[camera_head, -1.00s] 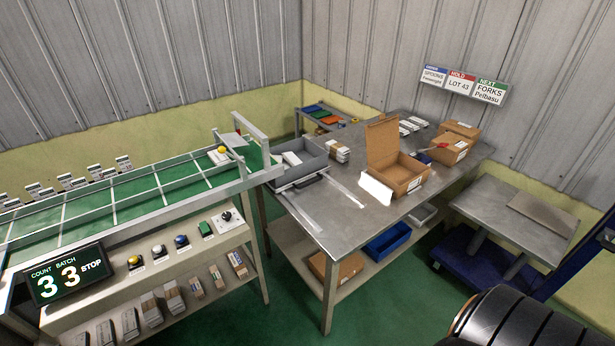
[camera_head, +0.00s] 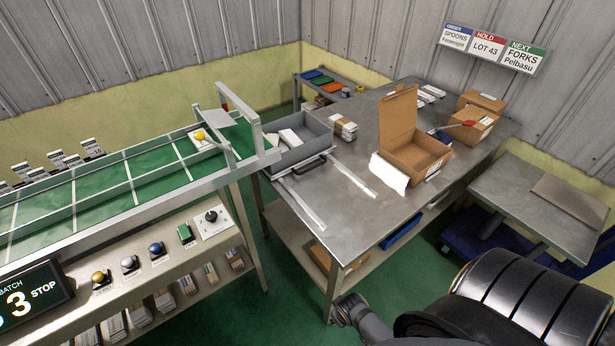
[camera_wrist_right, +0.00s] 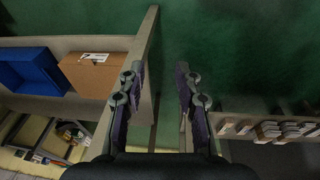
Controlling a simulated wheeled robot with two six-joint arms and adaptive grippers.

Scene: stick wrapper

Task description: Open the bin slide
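A grey open-topped bin (camera_head: 322,137) sits at the end of the green conveyor (camera_head: 110,190), on the corner of the steel table (camera_head: 340,215). It has a dark handle (camera_head: 308,164) on its near side and white packs (camera_head: 289,138) inside. Which part is the bin slide is not clear; flat light strips lie on the table in front of the bin. My right gripper (camera_wrist_right: 160,95) is open and empty in the right wrist view, pointing toward the green floor. My right arm reaches in at the bottom of the head view, low beside the table's near leg. My left gripper is out of view.
An open cardboard box (camera_head: 420,155) stands on the table. A control panel with a joystick (camera_head: 211,217) and buttons runs along the conveyor front. A cart (camera_head: 540,205) stands at the right. In the right wrist view, a blue tray (camera_wrist_right: 30,72) lies on a shelf.

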